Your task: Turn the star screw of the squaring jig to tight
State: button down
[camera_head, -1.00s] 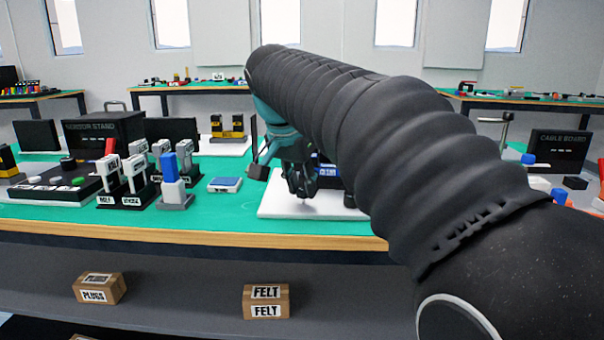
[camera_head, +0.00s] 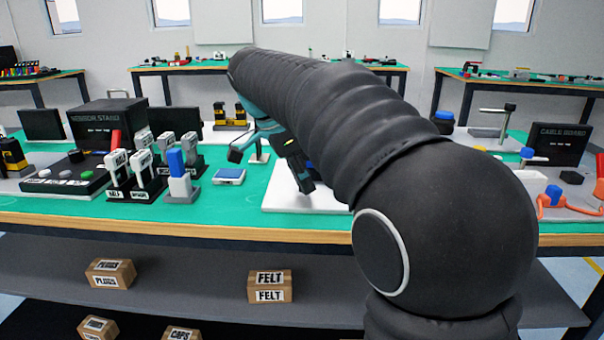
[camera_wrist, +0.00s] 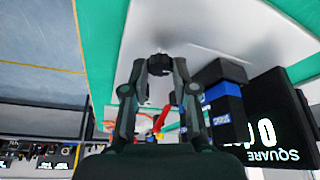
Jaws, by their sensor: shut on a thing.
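In the wrist view the star screw (camera_wrist: 159,61) is a small black knob at the white base plate (camera_wrist: 150,25) of the squaring jig. My gripper (camera_wrist: 160,72) has its two fingers closed around the knob, one on each side. In the head view my gripper (camera_head: 302,180) points down over the white plate (camera_head: 285,195). There my arm hides the knob and most of the jig.
A black sign reading SQUARE (camera_wrist: 268,120) stands right of the jig in the wrist view. The cable board (camera_head: 557,145) is at the right. Green mat between is clear.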

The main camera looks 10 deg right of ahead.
dwell(0.3)
jog(key=c, duration=0.9)
grip_release()
jog(key=v, duration=1.2)
